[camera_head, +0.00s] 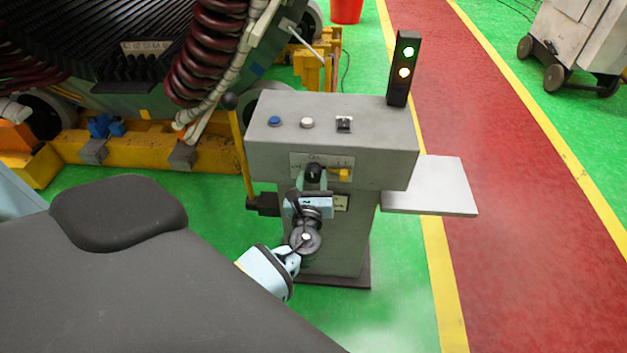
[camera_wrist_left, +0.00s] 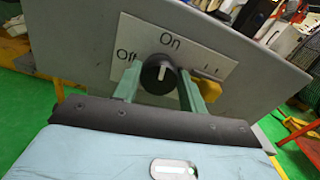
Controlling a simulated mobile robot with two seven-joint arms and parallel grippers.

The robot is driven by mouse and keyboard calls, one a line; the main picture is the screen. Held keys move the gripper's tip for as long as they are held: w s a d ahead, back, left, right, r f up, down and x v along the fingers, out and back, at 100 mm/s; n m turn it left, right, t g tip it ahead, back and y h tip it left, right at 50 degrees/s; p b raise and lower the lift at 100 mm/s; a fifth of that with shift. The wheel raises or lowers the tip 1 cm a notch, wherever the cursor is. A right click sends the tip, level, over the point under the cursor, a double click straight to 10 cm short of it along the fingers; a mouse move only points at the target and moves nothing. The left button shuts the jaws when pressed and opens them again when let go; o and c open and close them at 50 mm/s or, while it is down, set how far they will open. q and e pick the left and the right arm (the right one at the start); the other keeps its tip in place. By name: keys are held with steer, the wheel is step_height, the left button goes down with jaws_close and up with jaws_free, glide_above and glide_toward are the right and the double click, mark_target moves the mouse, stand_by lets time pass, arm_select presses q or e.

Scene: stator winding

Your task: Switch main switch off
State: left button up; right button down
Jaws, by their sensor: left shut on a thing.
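The main switch is a round black knob (camera_wrist_left: 158,75) on a white plate marked On and Off, with a pale line on its face that points roughly up towards On. In the head view the knob (camera_head: 314,171) sits on the front of the grey control box (camera_head: 398,165). My left gripper (camera_wrist_left: 160,80) has its two green fingers shut on the knob, one on each side. In the head view the left gripper (camera_head: 313,182) reaches up to the knob from below and partly hides it. My right gripper is out of view.
A yellow part (camera_wrist_left: 208,87) sits just right of the knob. The box top has a blue button (camera_head: 274,121), a white button (camera_head: 307,123) and a black switch (camera_head: 344,125). A grey shelf (camera_head: 440,186) juts right.

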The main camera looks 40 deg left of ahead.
arm_select(q)
steer(key=n+b, duration=0.2)
steer(key=n, duration=0.1)
steer(key=shift+f, duration=0.25)
steer(key=n+b, duration=0.1)
steer(key=n, duration=0.2)
steer(key=shift+s+b, duration=0.1)
steer(key=shift+b, duration=0.25)
steer(key=shift+n+b, duration=0.65)
steer(key=shift+n, duration=0.35)
steer(key=n+b, duration=0.2)
steer(key=n, duration=0.1)
steer(key=shift+a+n, duration=0.1)
steer(key=shift+n, duration=0.2)
steer(key=n+b, duration=0.2)
steer(key=n, duration=0.1)
steer(key=shift+n+b, duration=0.55)
steer(key=shift+n, duration=0.35)
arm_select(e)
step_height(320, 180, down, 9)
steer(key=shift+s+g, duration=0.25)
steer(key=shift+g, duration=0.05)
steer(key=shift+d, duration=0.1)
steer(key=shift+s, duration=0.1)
arm_select(q)
steer(key=o, duration=1)
steer(key=shift+c, duration=0.2)
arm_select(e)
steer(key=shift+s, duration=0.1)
